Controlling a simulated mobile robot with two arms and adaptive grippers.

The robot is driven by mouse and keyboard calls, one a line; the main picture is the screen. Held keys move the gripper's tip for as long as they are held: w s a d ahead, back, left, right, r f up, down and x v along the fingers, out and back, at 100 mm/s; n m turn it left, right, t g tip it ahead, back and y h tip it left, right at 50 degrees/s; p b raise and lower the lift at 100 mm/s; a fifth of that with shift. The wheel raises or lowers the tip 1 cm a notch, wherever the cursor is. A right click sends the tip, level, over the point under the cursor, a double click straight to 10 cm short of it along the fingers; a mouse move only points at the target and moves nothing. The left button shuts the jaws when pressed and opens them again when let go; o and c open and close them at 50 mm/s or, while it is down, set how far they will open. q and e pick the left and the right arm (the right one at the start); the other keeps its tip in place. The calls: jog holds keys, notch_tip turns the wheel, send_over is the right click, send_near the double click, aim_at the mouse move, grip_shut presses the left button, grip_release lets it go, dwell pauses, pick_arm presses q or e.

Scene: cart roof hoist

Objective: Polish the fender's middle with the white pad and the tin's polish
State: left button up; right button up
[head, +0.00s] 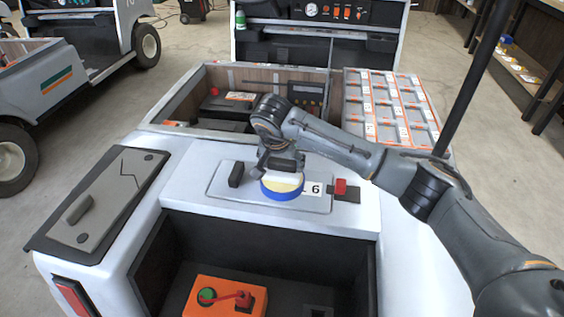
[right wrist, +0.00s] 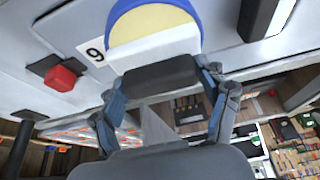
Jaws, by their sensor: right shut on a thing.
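My right gripper (head: 283,163) is over the cart's rear deck, directly above a round blue tin (head: 283,193) with pale yellow polish. In the right wrist view my right gripper (right wrist: 155,75) is shut on a dark grip with a white pad (right wrist: 155,48) at its front. The pad lies across part of the yellow surface of the tin (right wrist: 195,12). I cannot tell whether it touches the polish. I cannot tell for sure which white body panel is the fender. My left gripper is not in view.
A black block (head: 236,174) stands left of the tin and a red knob (head: 341,186) sits right of it. Behind are an open bay and a compartmented tray (head: 391,105). In front, an open well holds an orange box (head: 224,299). A dark lid (head: 98,205) is at left.

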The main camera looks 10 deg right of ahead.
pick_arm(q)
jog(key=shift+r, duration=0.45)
pick_arm(e)
jog(key=shift+f, duration=0.15)
dwell(0.5)
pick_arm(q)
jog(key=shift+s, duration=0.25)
pick_arm(e)
jog(key=shift+f, duration=0.1)
pick_arm(q)
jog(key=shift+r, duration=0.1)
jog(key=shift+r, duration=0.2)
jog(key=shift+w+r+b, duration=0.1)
jog(key=shift+b, duration=0.2)
pick_arm(e)
jog(key=shift+f, duration=0.1)
jog(key=shift+f, duration=0.1)
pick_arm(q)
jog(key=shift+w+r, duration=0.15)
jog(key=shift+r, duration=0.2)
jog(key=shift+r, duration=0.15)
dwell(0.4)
